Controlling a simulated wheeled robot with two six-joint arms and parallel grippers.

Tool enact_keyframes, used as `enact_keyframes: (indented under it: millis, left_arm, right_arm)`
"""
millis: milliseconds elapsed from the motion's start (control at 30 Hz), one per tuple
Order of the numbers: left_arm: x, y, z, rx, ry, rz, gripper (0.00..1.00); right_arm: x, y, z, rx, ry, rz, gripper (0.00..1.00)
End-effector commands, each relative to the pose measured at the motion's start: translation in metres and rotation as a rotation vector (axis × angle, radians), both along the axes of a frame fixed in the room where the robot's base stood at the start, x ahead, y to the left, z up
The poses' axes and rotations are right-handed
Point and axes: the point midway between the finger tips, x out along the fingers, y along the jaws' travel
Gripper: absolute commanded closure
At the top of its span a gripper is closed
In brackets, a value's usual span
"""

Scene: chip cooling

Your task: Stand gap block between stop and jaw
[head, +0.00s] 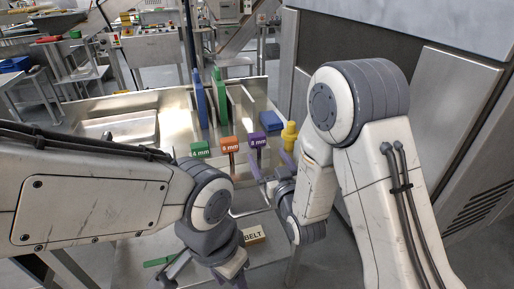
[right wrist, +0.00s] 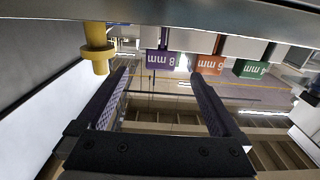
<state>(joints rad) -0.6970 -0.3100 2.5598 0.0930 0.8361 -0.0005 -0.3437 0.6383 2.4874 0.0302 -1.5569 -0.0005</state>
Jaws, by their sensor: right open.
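Three labelled blocks stand in a row in the head view: green "4 mm" (head: 200,149), orange "6 mm" (head: 229,144) and purple "8 mm" (head: 257,141). I cannot tell which is the gap block. A blue upright plate (head: 201,98) and a green upright plate (head: 219,97) rise behind them; which is stop or jaw is unclear. My right gripper (head: 269,170) is open and empty, just in front of the purple block. In the right wrist view, the purple block (right wrist: 160,61) shows upside down beyond the fingertips (right wrist: 160,76). My left gripper (head: 207,275) looks open, low at the front, partly cut off.
A yellow knob (head: 289,136) stands right of the purple block, with a blue block (head: 270,122) behind. A block marked "BELT" (head: 254,235) lies in front. A metal tray (head: 110,128) is at the left. A grey cabinet (head: 450,105) closes off the right side.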

Motion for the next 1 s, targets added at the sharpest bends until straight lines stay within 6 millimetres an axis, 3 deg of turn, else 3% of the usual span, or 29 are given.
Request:
enact_keyframes:
  millis: [600, 900, 933, 1000]
  left_arm:
    - [0.0, 0.0, 0.018, 0.0, 0.0, 0.0, 0.5]
    - [0.0, 0.0, 0.017, 0.0, 0.0, 0.0, 0.5]
    - [0.0, 0.0, 0.017, 0.0, 0.0, 0.0, 0.5]
    - [0.0, 0.0, 0.017, 0.0, 0.0, 0.0, 0.5]
  right_arm:
    - [0.07, 0.025, 0.003, 0.0, 0.001, 0.0, 0.0]
    - [0.076, 0.027, 0.002, -0.001, 0.003, 0.001, 0.0]
    - [0.076, 0.027, 0.002, -0.001, 0.003, 0.001, 0.04]
    - [0.076, 0.027, 0.002, -0.001, 0.002, 0.001, 0.31]
